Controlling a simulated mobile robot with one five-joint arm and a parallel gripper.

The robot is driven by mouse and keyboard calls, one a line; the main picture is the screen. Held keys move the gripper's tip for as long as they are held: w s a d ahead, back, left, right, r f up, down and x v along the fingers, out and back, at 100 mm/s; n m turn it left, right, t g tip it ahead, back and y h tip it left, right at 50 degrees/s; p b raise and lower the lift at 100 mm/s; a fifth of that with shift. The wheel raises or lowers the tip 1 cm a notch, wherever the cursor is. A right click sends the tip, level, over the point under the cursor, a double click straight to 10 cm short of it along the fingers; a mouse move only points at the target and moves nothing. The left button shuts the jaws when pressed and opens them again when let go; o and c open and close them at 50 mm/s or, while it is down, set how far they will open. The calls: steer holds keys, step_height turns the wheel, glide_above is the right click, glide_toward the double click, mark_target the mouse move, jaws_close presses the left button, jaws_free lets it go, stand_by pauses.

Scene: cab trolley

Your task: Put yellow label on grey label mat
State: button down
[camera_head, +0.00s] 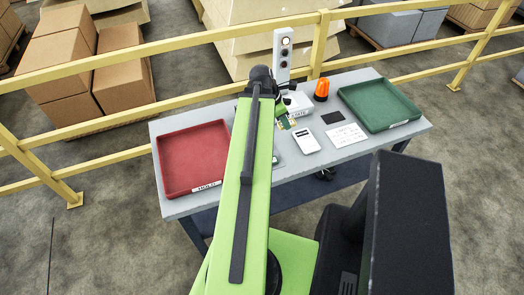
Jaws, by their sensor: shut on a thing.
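My gripper (286,113) is over the back middle of the grey table, partly hidden by my green arm. It is shut on a small tilted piece with yellow and green on it, which I take as the yellow label (287,123). A small dark grey rectangle, which looks like the grey label mat (332,117), lies flat to the right of my gripper. No label shows on it. The label's lower edge and the gap beneath it are hard to make out.
On the table (300,172) are a red tray (193,194) at left, a green tray (398,125) at right, a white handheld device (306,142), a printed white card (346,136) and an orange beacon (321,90). A signal post (282,55) and yellow railing (165,96) stand behind.

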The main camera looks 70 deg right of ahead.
steer(key=w+d, duration=0.2)
steer(key=d, duration=0.3)
steer(key=w+a+f+b, duration=0.1)
steer(key=w+f+b, duration=0.1)
steer(key=w, duration=0.1)
steer(key=w+a+f+b, duration=0.2)
steer(key=w, duration=0.1)
steer(key=w+a+f+b, duration=0.2)
steer(key=w, duration=0.1)
steer(key=shift+w+a+f+b, duration=0.25)
steer(key=shift+w+f+b, duration=0.05)
steer(key=shift+b, duration=0.1)
steer(key=shift+w+a, duration=0.1)
steer(key=shift+w, duration=0.1)
step_height(320, 180, down, 4)
steer(key=b, duration=0.4)
steer(key=shift+f, duration=0.2)
steer(key=shift+r, duration=0.3)
steer(key=shift+f, duration=0.25)
steer(key=c, duration=1)
jaws_free()
steer(key=shift+c, duration=0.2)
